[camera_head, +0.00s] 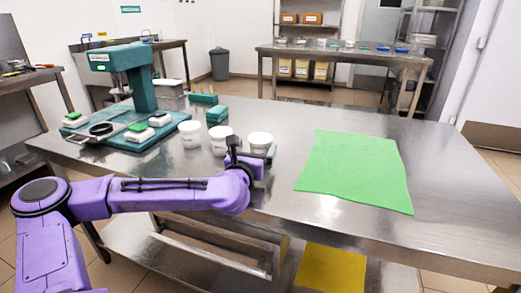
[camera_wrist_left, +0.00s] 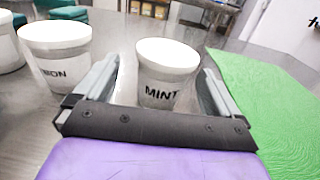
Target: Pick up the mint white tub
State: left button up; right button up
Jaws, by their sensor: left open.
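The mint white tub (camera_wrist_left: 165,68) stands upright on the steel table, with MINT in black letters on its side. It also shows in the head view (camera_head: 261,140), its lower part hidden behind my gripper. My left gripper (camera_wrist_left: 157,85) is open, with one finger on each side of the mint tub; I cannot tell whether they touch it. In the head view my left gripper (camera_head: 250,158) is at the tub's near side. A similar white tub (camera_wrist_left: 57,58), its label partly hidden and ending in "ON", stands just left of the left finger. My right gripper is not in view.
Another white tub (camera_head: 190,134) stands further left, near a teal machine (camera_head: 128,68) on a teal base. Teal blocks (camera_head: 216,114) lie behind the tubs. A green mat (camera_head: 355,172) lies right of the gripper. The table's right end is clear.

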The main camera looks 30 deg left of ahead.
pick_arm(q)
jog(key=x, duration=0.3)
jog(key=shift+w+d, duration=0.2)
jog(key=shift+w, duration=0.2)
jog(key=c, duration=1.1)
